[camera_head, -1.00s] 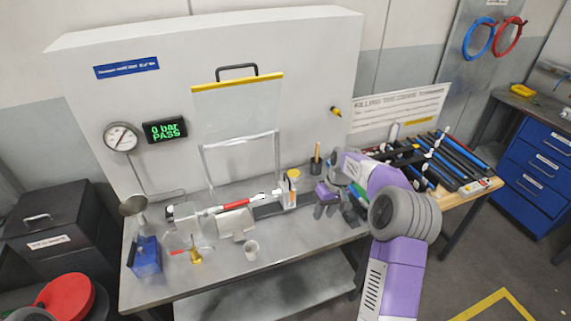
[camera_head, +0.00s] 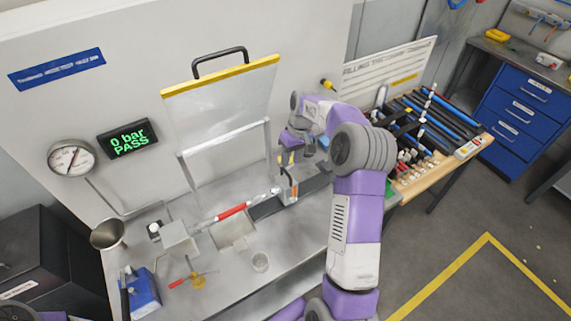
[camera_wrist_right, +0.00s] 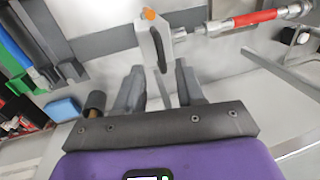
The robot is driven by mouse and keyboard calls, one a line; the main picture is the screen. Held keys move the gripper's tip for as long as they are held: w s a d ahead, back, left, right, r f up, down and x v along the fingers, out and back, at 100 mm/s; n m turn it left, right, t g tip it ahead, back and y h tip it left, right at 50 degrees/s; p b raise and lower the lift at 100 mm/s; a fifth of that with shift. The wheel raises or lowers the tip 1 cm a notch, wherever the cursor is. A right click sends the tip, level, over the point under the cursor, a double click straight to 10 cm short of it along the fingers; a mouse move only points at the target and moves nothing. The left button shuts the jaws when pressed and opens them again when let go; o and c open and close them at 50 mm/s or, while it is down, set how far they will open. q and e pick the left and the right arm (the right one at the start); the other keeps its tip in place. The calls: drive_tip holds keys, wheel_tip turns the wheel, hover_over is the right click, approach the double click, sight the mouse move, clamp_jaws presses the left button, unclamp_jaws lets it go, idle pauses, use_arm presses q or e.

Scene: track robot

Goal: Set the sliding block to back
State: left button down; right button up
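The sliding block (camera_head: 289,185) is a pale upright block with an orange top, on a dark rail on the bench. In the right wrist view the block (camera_wrist_right: 148,42) shows its orange knob and a dark slot, just beyond the fingertips. A rod with a red sleeve (camera_head: 232,211) lines up with the block's left side; it also shows in the wrist view (camera_wrist_right: 256,17). My right gripper (camera_wrist_right: 158,82) has its two dark fingers apart with nothing held between them. My left gripper is not in view.
A clear guard with a yellow edge (camera_head: 222,88) stands raised behind the rod. A rack of dark tubes (camera_head: 436,118) is at the right.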

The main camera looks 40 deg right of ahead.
approach(282, 187)
drive_tip(key=shift+w+d+f, duration=0.3)
drive_tip(key=shift+d+f, duration=0.1)
drive_tip(key=shift+f, duration=0.3)
drive_tip(key=shift+w+d+f, duration=0.3)
drive_tip(key=shift+d+f, duration=0.1)
drive_tip(key=shift+f, duration=0.3)
drive_tip(key=shift+w, duration=0.1)
drive_tip(key=shift+c, duration=0.3)
clamp_jaws()
drive_tip(key=shift+d, duration=0.1)
